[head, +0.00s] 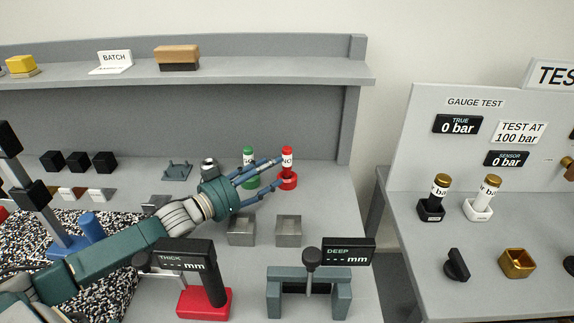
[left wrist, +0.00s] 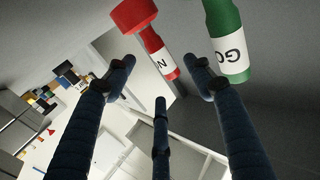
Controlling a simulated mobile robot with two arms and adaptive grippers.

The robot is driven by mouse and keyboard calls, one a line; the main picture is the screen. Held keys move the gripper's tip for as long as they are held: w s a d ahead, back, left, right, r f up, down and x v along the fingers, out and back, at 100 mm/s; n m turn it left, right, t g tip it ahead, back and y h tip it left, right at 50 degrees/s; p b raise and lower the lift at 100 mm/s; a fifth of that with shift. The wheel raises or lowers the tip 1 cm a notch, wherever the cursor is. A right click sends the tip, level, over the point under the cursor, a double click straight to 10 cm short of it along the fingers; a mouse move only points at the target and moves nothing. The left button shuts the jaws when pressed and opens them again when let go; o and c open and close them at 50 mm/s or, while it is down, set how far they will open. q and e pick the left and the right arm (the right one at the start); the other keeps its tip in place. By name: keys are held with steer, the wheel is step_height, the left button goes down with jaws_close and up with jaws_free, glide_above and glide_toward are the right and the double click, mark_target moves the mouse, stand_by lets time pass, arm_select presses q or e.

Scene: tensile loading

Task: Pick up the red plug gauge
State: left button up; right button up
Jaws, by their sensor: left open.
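The red plug gauge (head: 287,154) stands upright in a red base (head: 289,183) at the back right of the bench. It has a white label. In the left wrist view the red plug gauge (left wrist: 161,60) shows at the top, between the tips of my two outer fingers. My left gripper (head: 279,173) is open, with its fingertips close to the gauge's left side. I cannot tell whether they touch it. The green plug gauge (head: 248,154) stands just left of the red one, partly behind my fingers. My right gripper is not in view.
Two square metal bins (head: 288,232) sit in front of the gauges. A thickness meter (head: 186,254) and a depth meter (head: 348,251) stand nearer. A raised shelf (head: 230,71) runs behind. A second bench (head: 466,255) stands right, across a gap.

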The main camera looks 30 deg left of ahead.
mark_target(285, 160)
arm_select(q)
steer(key=shift+w+d+r, duration=0.15)
steer(key=shift+w+r, duration=0.1)
steer(key=shift+w, duration=0.3)
steer(key=shift+p+x, duration=0.45)
steer(key=shift+x, duration=2.8)
steer(key=shift+s, duration=0.1)
jaws_close()
